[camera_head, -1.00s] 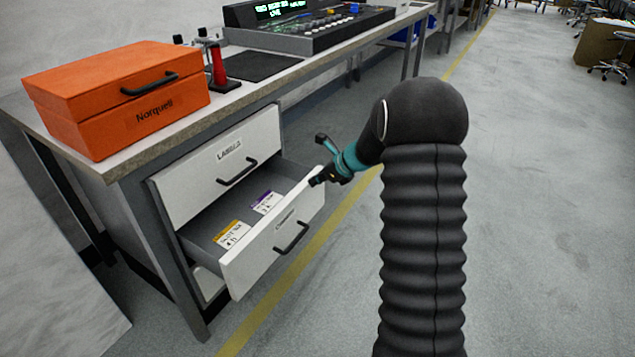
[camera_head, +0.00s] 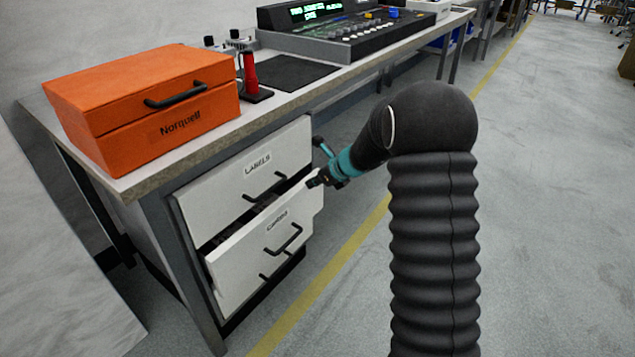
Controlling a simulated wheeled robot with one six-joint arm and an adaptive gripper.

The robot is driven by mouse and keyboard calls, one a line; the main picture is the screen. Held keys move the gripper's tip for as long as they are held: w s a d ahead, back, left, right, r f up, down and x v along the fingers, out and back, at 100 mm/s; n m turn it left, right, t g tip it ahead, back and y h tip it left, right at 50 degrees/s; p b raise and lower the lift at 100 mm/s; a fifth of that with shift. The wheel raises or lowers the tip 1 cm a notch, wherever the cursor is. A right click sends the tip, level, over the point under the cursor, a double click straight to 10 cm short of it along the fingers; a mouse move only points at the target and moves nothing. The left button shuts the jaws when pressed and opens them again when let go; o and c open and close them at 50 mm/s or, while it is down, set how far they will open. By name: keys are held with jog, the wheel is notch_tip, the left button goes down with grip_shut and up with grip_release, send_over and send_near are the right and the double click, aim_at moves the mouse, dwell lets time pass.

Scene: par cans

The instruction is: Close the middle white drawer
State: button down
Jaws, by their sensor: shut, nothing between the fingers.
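The middle white drawer (camera_head: 240,272) sits below the drawer labelled LABELS (camera_head: 215,200). It stands out a little from the bench front, with a narrow dark gap behind the top of its front panel. Its black handle (camera_head: 284,240) faces me. My gripper (camera_head: 314,183) is shut and empty at the drawer front's upper right corner. It appears to touch that corner, though the exact contact is too small to tell. The drawer's inside is almost wholly hidden.
An orange Norquell case (camera_head: 150,115) stands on the bench top (camera_head: 215,135). A red-handled tool (camera_head: 251,75), a dark mat (camera_head: 292,73) and a control console (camera_head: 345,35) are behind it. A lower drawer handle (camera_head: 276,269) shows beneath. The floor at right is clear.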

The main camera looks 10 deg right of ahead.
jog(key=shift+a, duration=0.2)
jog(key=shift+d, duration=0.1)
jog(key=s+d+f+v, duration=0.1)
jog(key=f+v, duration=0.1)
jog(key=v, duration=1.1)
jog(key=t+y+b, duration=0.4)
jog(key=t+y, duration=0.2)
send_near(301, 189)
jog(key=x, duration=0.7)
jog(key=shift+f+p, duration=0.1)
jog(key=shift+p, duration=0.2)
jog(key=shift+w+a, duration=0.1)
jog(key=shift+w, duration=0.05)
